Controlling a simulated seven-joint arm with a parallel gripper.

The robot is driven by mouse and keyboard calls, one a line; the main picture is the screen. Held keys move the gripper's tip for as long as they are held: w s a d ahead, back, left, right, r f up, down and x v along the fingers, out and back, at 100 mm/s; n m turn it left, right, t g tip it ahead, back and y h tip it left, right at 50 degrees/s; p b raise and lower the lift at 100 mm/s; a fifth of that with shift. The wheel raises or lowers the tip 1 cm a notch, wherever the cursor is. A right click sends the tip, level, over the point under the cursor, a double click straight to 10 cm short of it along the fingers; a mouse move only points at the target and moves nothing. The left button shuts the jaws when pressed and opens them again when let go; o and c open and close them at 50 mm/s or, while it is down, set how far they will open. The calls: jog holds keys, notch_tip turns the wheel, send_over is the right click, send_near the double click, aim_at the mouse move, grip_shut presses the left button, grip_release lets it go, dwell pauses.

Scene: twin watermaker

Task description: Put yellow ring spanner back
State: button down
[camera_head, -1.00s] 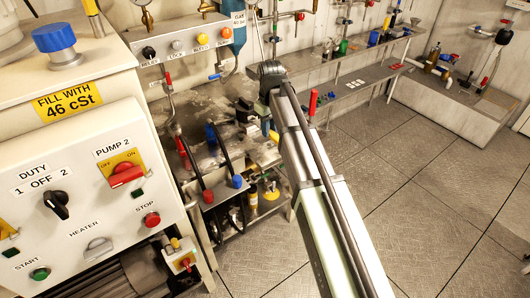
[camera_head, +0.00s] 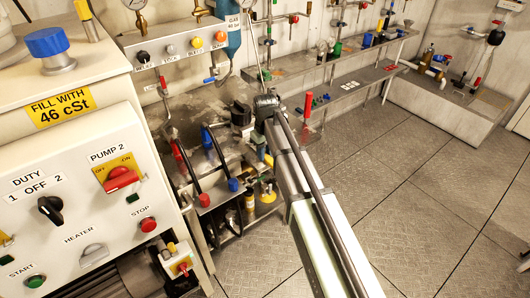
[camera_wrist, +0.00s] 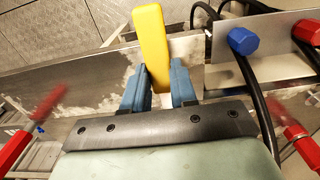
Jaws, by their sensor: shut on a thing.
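The yellow ring spanner (camera_wrist: 151,40) is between the blue fingers of my gripper (camera_wrist: 158,84) in the wrist view. The fingers are shut on it, and its yellow length points up in the picture, away from the palm. Its lower end between the fingers is partly hidden. In the head view my gripper (camera_head: 262,150) is mostly hidden behind my arm, over the cluttered metal bench (camera_head: 222,100). A small bit of yellow shows beside the fingers there. I cannot tell whether the spanner touches anything.
Black hoses with a red knob (camera_head: 204,200) and a blue knob (camera_head: 233,184) stand left of my gripper. The blue knob (camera_wrist: 243,41) is close on the right in the wrist view. A red handle (camera_head: 308,104) stands right of my arm. Floor at right is clear.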

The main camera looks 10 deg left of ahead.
jog(key=shift+f, duration=0.1)
jog(key=c, duration=0.9)
grip_release()
notch_tip(320, 180, up, 12)
dwell(0.5)
